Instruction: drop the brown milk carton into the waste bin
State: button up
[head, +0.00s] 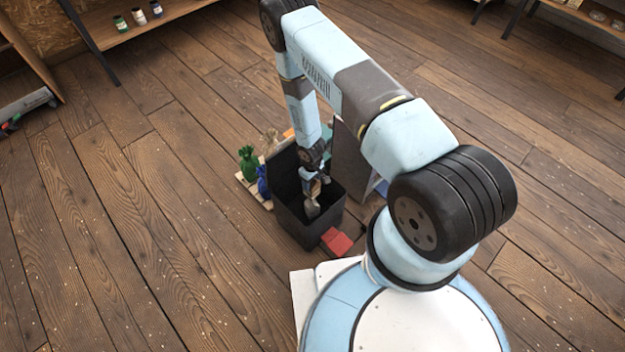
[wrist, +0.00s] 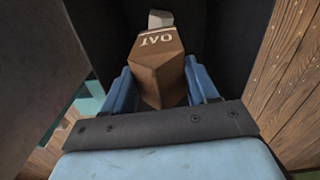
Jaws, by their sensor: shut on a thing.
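The brown milk carton (wrist: 160,72) is between the two blue fingers of my gripper (wrist: 162,90) in the wrist view, with "OAT" lettering showing on it. My gripper (head: 312,190) is shut on the carton. In the head view the carton (head: 315,188) is small and partly hidden by the gripper. The waste bin (head: 296,222) is a dark, open-topped box on the floor. My gripper and the carton are over or within its mouth; the exact depth is hard to tell. The bin's dark inside (wrist: 220,40) surrounds the carton in the wrist view.
The wooden floor at left is clear.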

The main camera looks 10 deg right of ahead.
jog(key=o, duration=1.4)
notch_tip(320, 180, up, 14)
jog(key=shift+w+f, duration=0.1)
jog(key=shift+f, duration=0.05)
